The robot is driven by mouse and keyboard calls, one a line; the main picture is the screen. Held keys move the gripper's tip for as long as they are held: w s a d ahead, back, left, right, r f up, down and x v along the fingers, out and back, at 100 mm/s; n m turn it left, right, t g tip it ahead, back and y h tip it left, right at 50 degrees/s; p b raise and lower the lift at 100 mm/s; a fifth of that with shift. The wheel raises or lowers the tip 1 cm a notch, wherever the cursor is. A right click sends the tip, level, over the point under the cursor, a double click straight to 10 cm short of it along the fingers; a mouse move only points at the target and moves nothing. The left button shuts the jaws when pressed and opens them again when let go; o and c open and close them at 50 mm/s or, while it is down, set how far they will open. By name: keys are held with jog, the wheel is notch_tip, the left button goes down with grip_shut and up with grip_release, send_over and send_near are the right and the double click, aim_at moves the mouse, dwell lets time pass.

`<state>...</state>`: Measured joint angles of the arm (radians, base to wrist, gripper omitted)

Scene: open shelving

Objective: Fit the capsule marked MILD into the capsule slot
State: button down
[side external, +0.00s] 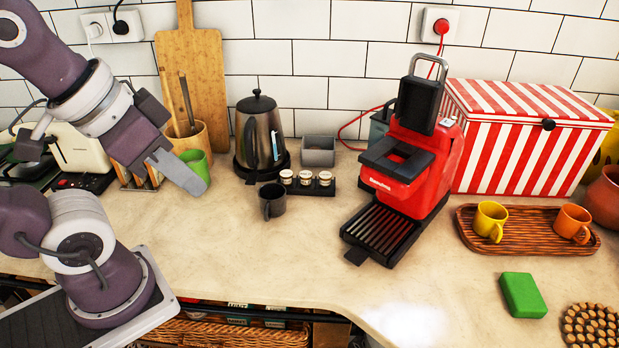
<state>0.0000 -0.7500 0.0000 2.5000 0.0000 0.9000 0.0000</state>
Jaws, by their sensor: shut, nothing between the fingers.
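The red coffee machine (411,165) stands right of the middle of the counter, with a raised black lever and handle (420,100) at its top. The capsule slot itself cannot be made out. Several small capsules with pale lids stand in a black holder (307,188) left of the machine. Their markings are too small to read, so I cannot tell which is MILD. My gripper (195,186) is shut and empty, above the counter at the left, well apart from the capsules, with its fingers pointing down to the right.
A dark mug (272,201) stands just in front of the capsule holder, with a kettle (258,135) and a grey box (318,150) behind. A green cup (196,163) is close to my fingers. A wooden tray (530,243) with two cups lies right. The front middle counter is clear.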

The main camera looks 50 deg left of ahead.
dwell(0.4)
jog(key=c, duration=1)
grip_release()
jog(key=m+g+h, duration=0.2)
jog(key=m+g, duration=0.4)
jog(key=m, duration=1.2)
send_over(306, 174)
jog(key=f, duration=1.6)
jog(key=shift+s+a, duration=0.35)
jog(key=f, duration=0.7)
jog(key=shift+w+d, duration=0.2)
jog(key=shift+w, duration=0.1)
